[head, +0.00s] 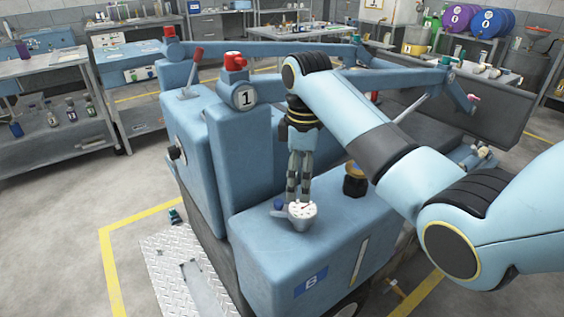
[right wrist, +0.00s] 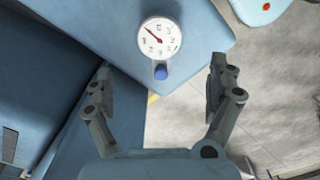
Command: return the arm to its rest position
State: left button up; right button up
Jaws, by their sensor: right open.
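My right arm comes in from the right in the head view, and its gripper (head: 299,190) points down over the light-blue machine. My left gripper is in neither view.
The machine (head: 262,255) fills the middle, with a red-capped post (head: 235,62) and a red lever (head: 197,55) on it. A dark yellow-ringed fitting (head: 355,180) stands right of the gripper. Benches (head: 45,65) stand at left. The floor at front left (head: 60,260) is clear.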

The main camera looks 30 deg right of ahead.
jog(key=shift+s+f, duration=0.25)
jog(key=shift+s, duration=0.05)
jog(key=s+a+f+m+t, duration=0.1)
jog(key=s+f+m+t, duration=0.2)
jog(key=s, duration=1)
jog(key=s+a+r+m, duration=0.1)
jog(key=s+r+m, duration=0.2)
jog(key=s, duration=0.4)
jog(key=s+a+r+m, duration=0.1)
jog(key=s+r+m, duration=0.15)
jog(key=s, duration=0.35)
notch_tip(320, 180, down, 34)
jog(key=s+d+f+b, duration=0.1)
jog(key=s+d+b, duration=0.15)
jog(key=b, duration=0.55)
jog(key=s+d+f+m+g+b, duration=0.1)
jog(key=s+f+b, duration=0.5)
jog(key=s+f, duration=1.2)
notch_tip(320, 180, down, 4)
jog(key=shift+r+g+h, duration=0.2)
jog(key=shift+g+h, duration=0.2)
jog(key=shift+g, duration=0.1)
